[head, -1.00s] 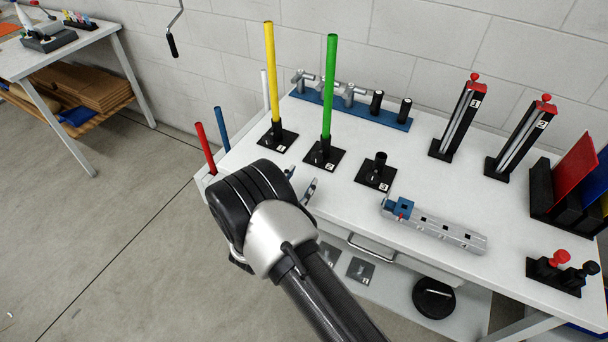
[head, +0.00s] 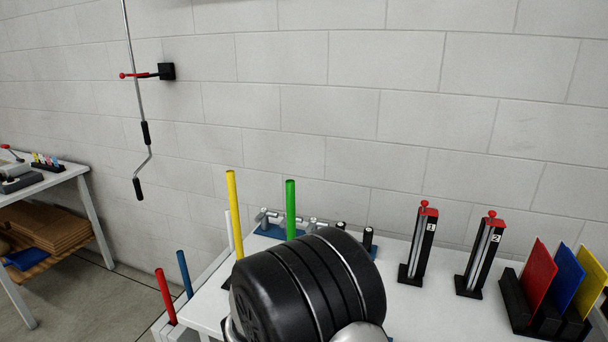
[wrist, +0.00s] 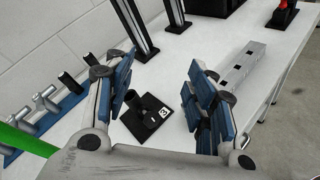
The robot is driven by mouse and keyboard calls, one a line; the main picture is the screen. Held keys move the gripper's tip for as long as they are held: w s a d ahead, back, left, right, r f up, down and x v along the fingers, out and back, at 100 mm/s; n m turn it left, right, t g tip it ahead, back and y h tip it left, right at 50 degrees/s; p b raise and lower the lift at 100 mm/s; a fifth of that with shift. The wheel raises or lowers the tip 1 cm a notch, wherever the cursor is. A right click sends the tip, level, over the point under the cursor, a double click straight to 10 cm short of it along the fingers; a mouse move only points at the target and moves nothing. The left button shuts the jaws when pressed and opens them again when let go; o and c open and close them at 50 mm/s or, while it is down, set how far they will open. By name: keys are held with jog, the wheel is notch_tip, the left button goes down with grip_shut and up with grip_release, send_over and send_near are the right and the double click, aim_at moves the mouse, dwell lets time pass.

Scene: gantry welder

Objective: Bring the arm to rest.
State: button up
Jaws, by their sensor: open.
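My gripper (wrist: 158,98) shows in the wrist view with its two blue-padded fingers spread apart and nothing between them. It is above the white table (wrist: 170,73). The empty black holder marked 3 (wrist: 148,115) shows below, in the gap between the fingers. In the head view my arm's black and silver joint covers the middle of the table, and the gripper's fingers are hidden.
A yellow rod (head: 234,215) and a green rod (head: 291,210) stand upright near the arm. Two red-topped black stands (head: 419,245) and colored plates (head: 540,275) are at right. A crank (head: 146,135) hangs on the wall.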

jog(key=s+d+r+m+g+y, duration=0.25)
jog(key=s+d+r+m, duration=0.2)
jog(key=s, duration=0.35)
jog(key=s+d+r+m+g+y, duration=0.2)
jog(key=s+d+r+m+g, duration=0.25)
jog(key=s, duration=0.45)
jog(key=s+a+r+m+t+y, duration=0.1)
jog(key=s+a+m+t+y, duration=0.2)
jog(key=s+m+y, duration=0.5)
jog(key=s+a+m, duration=0.1)
jog(key=s, duration=0.3)
jog(key=shift+a, duration=0.25)
jog(key=shift+s, duration=0.1)
